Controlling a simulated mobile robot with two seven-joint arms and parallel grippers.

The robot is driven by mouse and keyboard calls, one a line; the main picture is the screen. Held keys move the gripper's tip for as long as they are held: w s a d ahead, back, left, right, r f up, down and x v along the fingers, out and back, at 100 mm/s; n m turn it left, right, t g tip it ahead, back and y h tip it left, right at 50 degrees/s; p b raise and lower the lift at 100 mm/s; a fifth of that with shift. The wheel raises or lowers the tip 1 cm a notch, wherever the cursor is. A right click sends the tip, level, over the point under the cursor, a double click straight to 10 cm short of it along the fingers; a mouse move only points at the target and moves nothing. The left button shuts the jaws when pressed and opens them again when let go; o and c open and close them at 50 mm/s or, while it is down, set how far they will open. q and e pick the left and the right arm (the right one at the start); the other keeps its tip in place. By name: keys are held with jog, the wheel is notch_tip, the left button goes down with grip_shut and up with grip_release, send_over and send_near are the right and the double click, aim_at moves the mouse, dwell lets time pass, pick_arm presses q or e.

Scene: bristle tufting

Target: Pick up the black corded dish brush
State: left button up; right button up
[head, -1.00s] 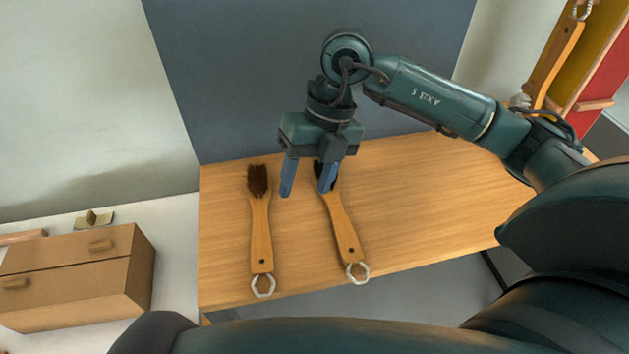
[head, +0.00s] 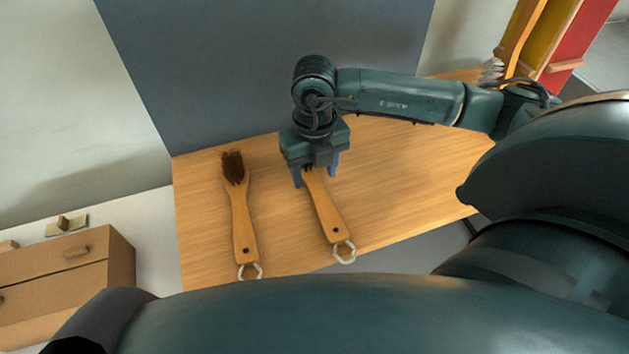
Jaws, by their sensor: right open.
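The black corded dish brush (head: 326,208) lies on the wooden table, its wooden handle toward the front edge with a pale cord loop (head: 344,252) at the end. Its dark bristle head is mostly hidden under my right gripper (head: 315,178). My right gripper is open and points down over the head end of this brush, with one blue finger on each side of it. Whether the fingers touch the brush cannot be told. My left gripper is not in view.
A second brush with brown bristles (head: 240,205) and a pale cord loop lies to the left on the table (head: 420,185). The table's right part is clear. A dark panel (head: 250,70) stands behind. A drawer unit (head: 65,275) is at lower left, a red and yellow rack (head: 560,45) at upper right.

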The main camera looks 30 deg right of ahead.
jog(key=shift+f, duration=1.35)
jog(key=shift+c, duration=0.4)
jog(key=c, duration=1)
jog(key=shift+r, duration=0.1)
notch_tip(320, 180, up, 10)
